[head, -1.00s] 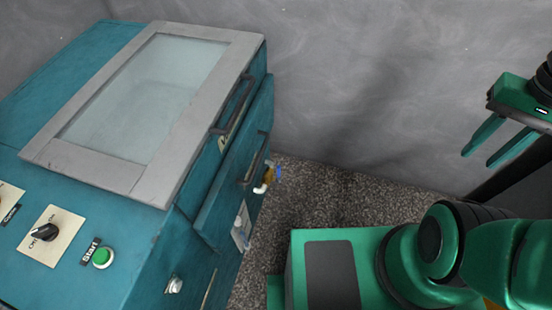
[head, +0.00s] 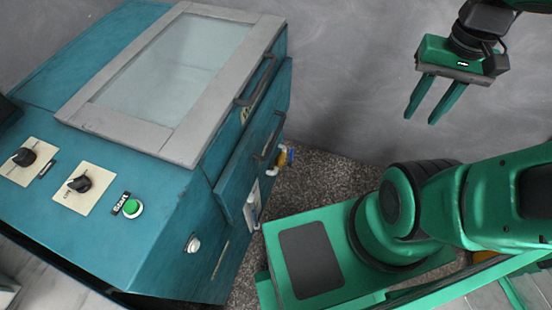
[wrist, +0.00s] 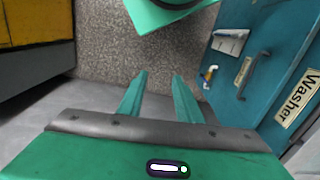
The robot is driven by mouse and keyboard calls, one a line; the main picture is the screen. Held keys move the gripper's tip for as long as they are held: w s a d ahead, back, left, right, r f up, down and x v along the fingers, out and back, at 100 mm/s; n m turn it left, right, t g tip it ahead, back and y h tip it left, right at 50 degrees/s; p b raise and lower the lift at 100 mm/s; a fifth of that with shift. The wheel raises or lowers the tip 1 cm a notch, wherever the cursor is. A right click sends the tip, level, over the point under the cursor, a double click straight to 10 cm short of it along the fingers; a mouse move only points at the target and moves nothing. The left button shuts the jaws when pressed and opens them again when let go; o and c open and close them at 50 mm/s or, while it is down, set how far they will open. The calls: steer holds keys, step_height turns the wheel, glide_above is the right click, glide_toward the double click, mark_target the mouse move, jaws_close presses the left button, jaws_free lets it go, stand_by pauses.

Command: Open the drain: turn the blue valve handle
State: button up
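The drain valve is a small brass fitting with a blue handle (head: 290,154), low on the side of the teal machine (head: 150,215) in the head view. In the wrist view the brass valve (wrist: 209,75) is small, right of my fingers, on the machine's side. The blue handle is too small there to tell its angle. My gripper (head: 432,117) is at the upper right of the head view, fingers pointing down, well apart from the valve. Its two green fingers also show in the wrist view (wrist: 160,92), parted with nothing between them.
The machine has a glass lid (head: 175,70), dark side handles (head: 270,138), knobs and a green start button (head: 132,208). My green base stands close beside it. Speckled floor (head: 325,178) lies between machine and wall. A yellow-and-dark object (wrist: 35,25) is at left in the wrist view.

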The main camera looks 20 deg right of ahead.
steer(key=shift+w+a, duration=0.1)
steer(key=shift+a, duration=0.1)
steer(key=w+a+f+n, duration=0.2)
steer(key=w+f+n, duration=0.9)
steer(key=w+f, duration=0.7)
steer(key=w+a+f+n+y, duration=0.1)
steer(key=w+a+f+n, duration=0.2)
steer(key=f, duration=0.9)
steer(key=w+a+f+n+t+y, duration=0.1)
steer(key=w+a+f+n, duration=0.1)
steer(key=w+a+f, duration=0.2)
steer(key=w+a+f+n+t+y, duration=0.1)
steer(key=a+f, duration=0.7)
steer(key=f, duration=1.2)
steer(key=shift+w+a+n+y, duration=0.2)
steer(key=shift+w+n+y, duration=0.05)
steer(key=shift+w+n, duration=0.45)
steer(key=shift+w+a+n+y, duration=0.25)
steer(key=shift+w+n, duration=0.35)
steer(key=shift+w, duration=0.2)
